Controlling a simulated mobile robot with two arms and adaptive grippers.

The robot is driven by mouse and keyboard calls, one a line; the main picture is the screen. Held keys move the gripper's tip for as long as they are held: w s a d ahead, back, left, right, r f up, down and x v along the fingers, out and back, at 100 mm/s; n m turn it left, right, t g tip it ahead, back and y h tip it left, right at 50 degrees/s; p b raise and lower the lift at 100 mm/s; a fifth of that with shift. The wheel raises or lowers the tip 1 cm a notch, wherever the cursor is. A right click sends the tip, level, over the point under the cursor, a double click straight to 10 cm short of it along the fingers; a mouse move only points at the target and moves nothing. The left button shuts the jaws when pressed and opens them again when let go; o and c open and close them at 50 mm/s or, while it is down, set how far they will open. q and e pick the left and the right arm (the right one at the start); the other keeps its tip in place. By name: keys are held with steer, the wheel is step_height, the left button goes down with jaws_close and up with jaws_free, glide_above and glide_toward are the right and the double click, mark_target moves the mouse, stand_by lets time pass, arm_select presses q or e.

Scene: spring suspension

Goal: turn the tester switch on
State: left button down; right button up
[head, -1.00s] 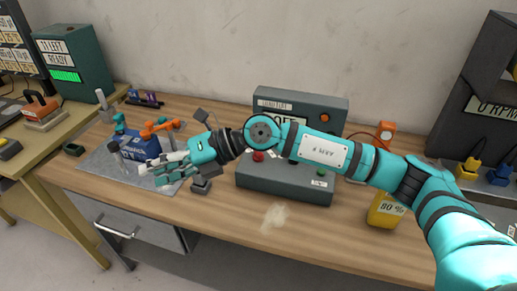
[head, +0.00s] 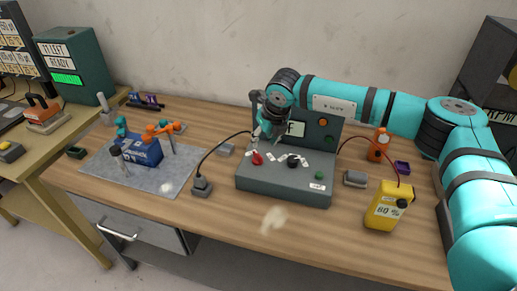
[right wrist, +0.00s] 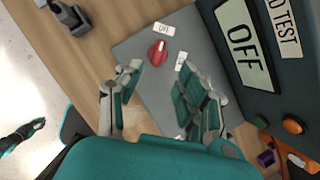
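The tester (head: 285,185) is a grey-green console on the wooden bench, with a sloped panel and an upright back. Its display reads OFF in the right wrist view (right wrist: 243,42). The red switch knob (head: 257,158) is at the panel's left; it also shows in the right wrist view (right wrist: 158,52), beside a small white label. My right gripper (head: 264,138) is above the red knob, pointing down. Its fingers are open and empty, with the knob showing beyond the gap between them. I see no touch. My left gripper does not show clearly in either view.
A black knob (head: 292,161) and a green button (head: 320,175) share the panel. A black plug block (head: 202,187) with a cable stands left of the tester. A grey mat (head: 180,180) lies left.

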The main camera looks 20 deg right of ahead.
mark_target(258, 154)
steer(key=p+x, duration=0.1)
steer(key=x, duration=0.8)
steer(key=shift+s+a+p, duration=0.1)
steer(key=shift+p, duration=0.25)
jaws_close()
